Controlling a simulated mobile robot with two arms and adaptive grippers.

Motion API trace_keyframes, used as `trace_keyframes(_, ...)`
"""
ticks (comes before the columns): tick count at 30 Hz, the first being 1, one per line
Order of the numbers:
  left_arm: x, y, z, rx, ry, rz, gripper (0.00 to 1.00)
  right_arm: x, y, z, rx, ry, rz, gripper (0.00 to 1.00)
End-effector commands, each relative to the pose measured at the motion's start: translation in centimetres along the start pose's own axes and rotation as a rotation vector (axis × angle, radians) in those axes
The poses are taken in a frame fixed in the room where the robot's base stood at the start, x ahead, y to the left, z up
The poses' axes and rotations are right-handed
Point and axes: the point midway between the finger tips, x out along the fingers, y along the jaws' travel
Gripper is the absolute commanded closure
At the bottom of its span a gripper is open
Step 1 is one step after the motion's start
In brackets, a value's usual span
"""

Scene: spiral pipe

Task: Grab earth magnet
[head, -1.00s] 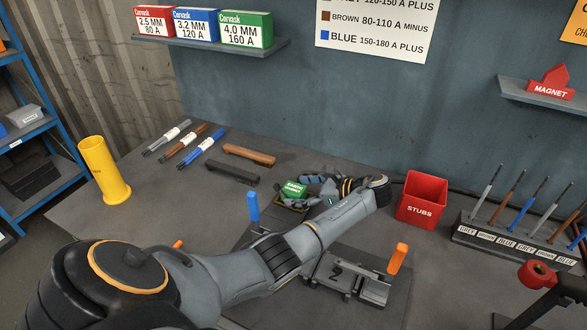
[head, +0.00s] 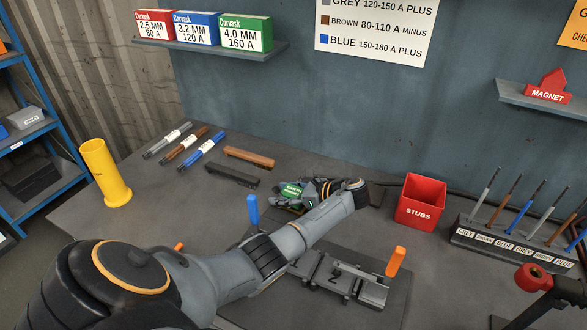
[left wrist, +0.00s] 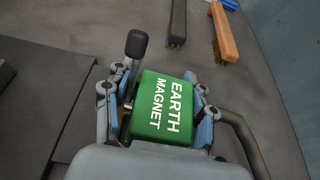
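The earth magnet (head: 291,189) is a green block with white lettering, on the bench behind the blue-handled clamp. It shows large in the left wrist view (left wrist: 163,108), its label facing up. Firm contact cannot be made out. A black knob (left wrist: 136,44) stands just beyond the block. My right gripper is not in view.
A red stubs bin (head: 422,202) stands right of my left gripper. A blue lever (head: 253,210) and an orange lever (head: 397,261) stand up from the fixture in front. A rod rack (head: 505,245) is at the right.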

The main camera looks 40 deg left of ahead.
Motion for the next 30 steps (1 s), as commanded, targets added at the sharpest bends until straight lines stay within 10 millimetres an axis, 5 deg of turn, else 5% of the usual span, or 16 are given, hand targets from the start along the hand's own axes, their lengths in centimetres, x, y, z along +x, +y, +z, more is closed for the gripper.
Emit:
trace_keyframes(5, 0.0, 0.0, -0.1, 0.0, 0.0, 0.001, 1.0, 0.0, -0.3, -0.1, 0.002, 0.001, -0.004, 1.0)
trace_keyframes(20, -0.2, 0.0, 0.5, -0.003, -0.001, 0.0, 1.0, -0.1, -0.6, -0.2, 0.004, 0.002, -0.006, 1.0)
trace_keyframes(30, -2.4, -0.1, 5.9, -0.008, -0.001, -0.003, 1.0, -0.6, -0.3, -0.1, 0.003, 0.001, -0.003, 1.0)
